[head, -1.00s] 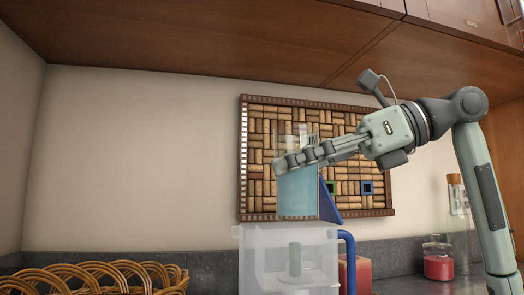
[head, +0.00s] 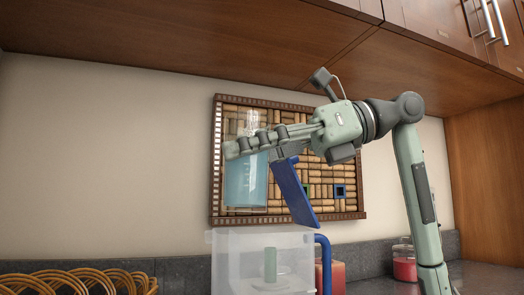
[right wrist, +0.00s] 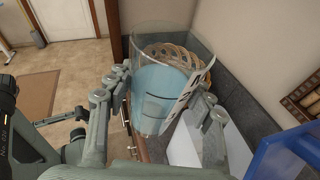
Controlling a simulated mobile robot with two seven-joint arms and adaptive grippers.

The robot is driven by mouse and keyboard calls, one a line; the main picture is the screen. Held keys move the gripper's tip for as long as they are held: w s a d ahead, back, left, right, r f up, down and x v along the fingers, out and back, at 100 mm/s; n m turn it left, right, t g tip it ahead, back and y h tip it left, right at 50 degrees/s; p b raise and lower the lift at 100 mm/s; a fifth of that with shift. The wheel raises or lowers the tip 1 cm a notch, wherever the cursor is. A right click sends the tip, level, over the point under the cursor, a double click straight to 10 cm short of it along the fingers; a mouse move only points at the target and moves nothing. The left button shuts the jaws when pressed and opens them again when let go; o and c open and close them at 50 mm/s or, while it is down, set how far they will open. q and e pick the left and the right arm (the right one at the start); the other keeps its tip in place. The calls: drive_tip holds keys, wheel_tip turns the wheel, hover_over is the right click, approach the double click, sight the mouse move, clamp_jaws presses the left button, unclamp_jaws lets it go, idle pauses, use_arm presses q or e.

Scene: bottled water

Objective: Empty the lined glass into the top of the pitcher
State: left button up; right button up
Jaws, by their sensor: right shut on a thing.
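The lined glass (head: 245,185) is a clear tumbler holding pale blue liquid, and it stands about upright in the air. My right gripper (head: 238,148) is shut around its side. In the right wrist view the glass (right wrist: 158,90) sits between the two fingers, with dark level lines and a marked strip on its wall. The pitcher (head: 225,262) is translucent white with a blue handle and stands below the glass. Its blue lid (head: 292,192) is tilted up, right of the glass. The right wrist view shows the pitcher (right wrist: 190,150) partly hidden by a finger. My left gripper is not in view.
A wicker basket (head: 75,280) is at the lower left. Behind the pitcher are a red container (head: 336,275) and a red-filled jar (head: 404,262). A framed cork board (head: 340,215) hangs on the back wall. Wooden cabinets (head: 200,50) overhang the arm.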

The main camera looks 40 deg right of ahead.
drive_tip(key=shift+w+d+r+m+y, duration=0.45)
drive_tip(key=shift+r+m+y, duration=0.1)
drive_tip(key=shift+m, duration=0.35)
drive_tip(key=shift+r+p, duration=0.3)
drive_tip(key=shift+r, duration=0.05)
drive_tip(key=r+p, duration=0.1)
drive_tip(key=r+m, duration=0.1)
drive_tip(key=r+p, duration=0.1)
drive_tip(key=shift+w+d+r+m+g+y+p, duration=0.25)
drive_tip(key=shift+w+d+m+g+p, duration=0.05)
drive_tip(key=shift+w+d+p, duration=0.1)
drive_tip(key=shift+w+d+r+m+y, duration=0.3)
drive_tip(key=shift+w+d+m, duration=0.15)
drive_tip(key=shift+m, duration=0.35)
drive_tip(key=shift+s+a+r, duration=0.1)
drive_tip(key=shift+a+r, duration=0.05)
drive_tip(key=shift+r+m, duration=0.15)
drive_tip(key=shift+m, duration=0.15)
drive_tip(key=shift+r+m+y, duration=0.15)
drive_tip(key=shift+m+y, duration=0.15)
drive_tip(key=shift+r+m, duration=0.2)
drive_tip(key=shift+m, duration=0.1)
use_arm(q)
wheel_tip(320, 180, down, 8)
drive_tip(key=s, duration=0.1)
